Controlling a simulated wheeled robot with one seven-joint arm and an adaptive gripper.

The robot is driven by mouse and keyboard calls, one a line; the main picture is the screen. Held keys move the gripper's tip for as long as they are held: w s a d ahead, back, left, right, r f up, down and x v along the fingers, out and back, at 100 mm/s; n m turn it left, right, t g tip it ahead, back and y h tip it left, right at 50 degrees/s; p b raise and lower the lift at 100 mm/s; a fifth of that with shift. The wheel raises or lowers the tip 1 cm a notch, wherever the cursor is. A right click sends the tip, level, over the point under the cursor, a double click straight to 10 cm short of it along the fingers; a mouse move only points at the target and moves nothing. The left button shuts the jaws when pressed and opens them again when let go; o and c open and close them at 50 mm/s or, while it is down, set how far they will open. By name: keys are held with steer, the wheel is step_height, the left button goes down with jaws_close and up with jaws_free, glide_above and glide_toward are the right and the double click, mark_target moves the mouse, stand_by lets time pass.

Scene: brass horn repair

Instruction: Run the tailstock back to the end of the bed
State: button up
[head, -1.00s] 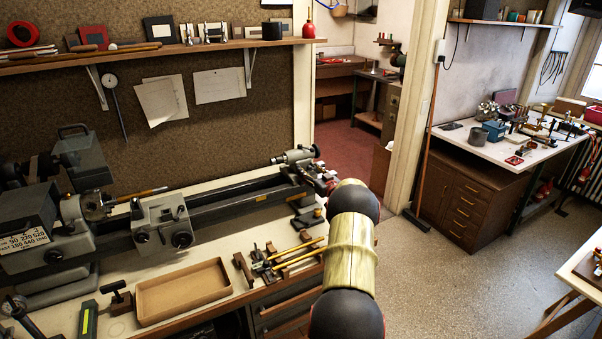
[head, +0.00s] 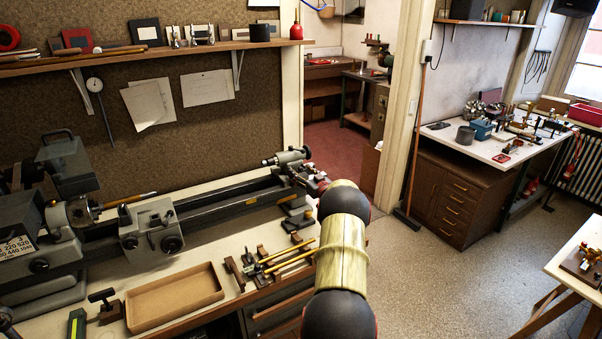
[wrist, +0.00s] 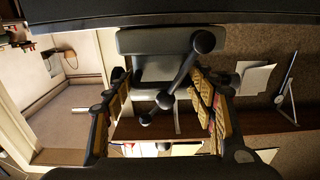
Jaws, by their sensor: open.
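The tailstock (head: 287,157) is a grey casting at the right end of the lathe bed (head: 235,198) in the head view. My arm partly covers that end. In the wrist view, the tailstock's grey body (wrist: 150,42) lies ahead, with a dark handle with ball knobs (wrist: 165,101) in front of it. My gripper (wrist: 162,88) is open, with one ribbed finger on each side of the handle. I cannot tell whether either finger touches it. In the head view, only a reddish-brown part of the gripper shows beside the tailstock, in front of my arm.
The carriage (head: 152,230) sits on the bed's left half, beside the headstock (head: 40,235). A brown tray (head: 175,297) and several tools (head: 265,260) lie on the bench in front. A shelf (head: 140,59) runs along the wall above. Open floor (head: 450,270) lies to the right.

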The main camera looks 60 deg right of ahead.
steer(key=shift+s+a+f, duration=0.3)
steer(key=shift+s+f, duration=0.1)
steer(key=shift+f, duration=0.15)
steer(key=r+v, duration=0.1)
steer(key=v, duration=1)
steer(key=shift+s+d, duration=0.1)
steer(key=shift+d, duration=0.05)
